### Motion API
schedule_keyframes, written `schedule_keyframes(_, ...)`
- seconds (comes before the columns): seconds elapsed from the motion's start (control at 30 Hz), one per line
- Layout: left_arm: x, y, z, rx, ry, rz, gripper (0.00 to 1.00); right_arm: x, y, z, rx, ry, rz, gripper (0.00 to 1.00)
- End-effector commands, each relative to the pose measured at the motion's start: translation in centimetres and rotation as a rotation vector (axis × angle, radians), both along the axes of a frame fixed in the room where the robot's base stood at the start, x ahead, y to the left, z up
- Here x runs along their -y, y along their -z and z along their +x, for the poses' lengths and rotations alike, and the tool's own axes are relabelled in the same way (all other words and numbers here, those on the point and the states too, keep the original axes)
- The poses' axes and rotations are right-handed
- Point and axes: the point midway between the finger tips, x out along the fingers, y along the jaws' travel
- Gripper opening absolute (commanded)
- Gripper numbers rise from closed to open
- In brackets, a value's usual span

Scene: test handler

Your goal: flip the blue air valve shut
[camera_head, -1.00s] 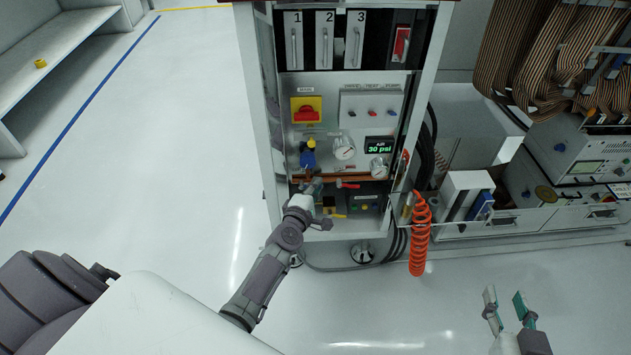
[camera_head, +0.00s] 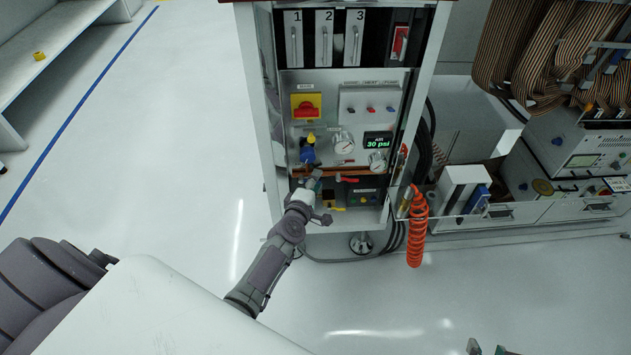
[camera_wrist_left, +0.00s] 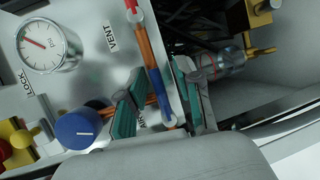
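The blue air valve handle (camera_wrist_left: 157,88) shows in the left wrist view, lying along the copper pipe (camera_wrist_left: 146,48) near a partly hidden label. My left gripper (camera_wrist_left: 160,98) is open, with one teal finger on each side of the blue handle; I cannot tell whether either touches it. In the head view my left gripper (camera_head: 312,184) is at the lower panel, in front of the pipe, and the blue handle is not clearly visible there. My right gripper (camera_head: 487,349) shows only its separated fingertips at the bottom edge.
A round blue knob (camera_wrist_left: 80,129) and a gauge (camera_wrist_left: 47,44) sit beside the pipe. A red handle (camera_head: 348,181) is right of the left gripper. The air display (camera_head: 378,142) reads 30 psi. An orange coiled hose (camera_head: 418,232) hangs at right. Open floor lies in front.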

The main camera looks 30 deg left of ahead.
Motion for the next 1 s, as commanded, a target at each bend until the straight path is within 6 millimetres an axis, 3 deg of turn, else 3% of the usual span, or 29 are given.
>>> schedule_keyframes(0.37, 0.2, -0.1, -0.7, 0.002, 0.000, -0.003, 0.37, 0.0, 0.0, 0.1, 0.001, 0.000, 0.000, 0.40)
schedule_keyframes(0.8, 1.4, -1.8, -9.0, -0.001, 0.000, 0.000, 0.37, 0.0, 0.0, 0.0, 0.001, 0.000, 0.000, 0.40)
schedule_keyframes(1.0, 1.7, -2.2, -11.2, 0.000, 0.000, -0.001, 0.37, 0.0, 0.0, 0.0, 0.001, 0.000, 0.000, 0.40)
